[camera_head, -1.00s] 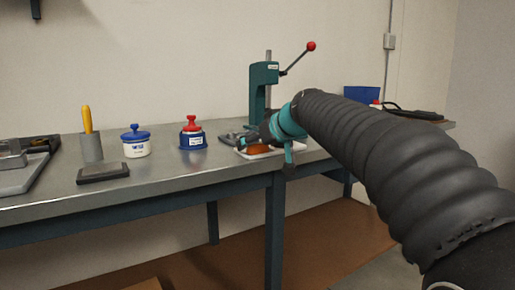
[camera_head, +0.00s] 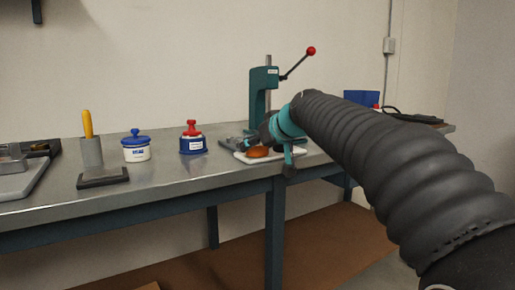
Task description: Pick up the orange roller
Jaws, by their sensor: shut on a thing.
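The orange roller (camera_head: 257,152) shows as a small rounded orange shape over a white tray (camera_head: 290,158) near the front edge of the workbench. My gripper (camera_head: 262,143) reaches in from the right at the roller and is shut on it. The teal wrist and dark fingers hide part of the roller. I cannot tell whether the roller still touches the tray.
A teal press (camera_head: 263,95) with a red-knobbed lever stands just behind. To the left on the metal bench (camera_head: 160,180) are a blue-and-red container (camera_head: 193,142), a white jar with blue lid (camera_head: 136,150), a yellow-handled tool (camera_head: 88,125) and a dark pad (camera_head: 103,178).

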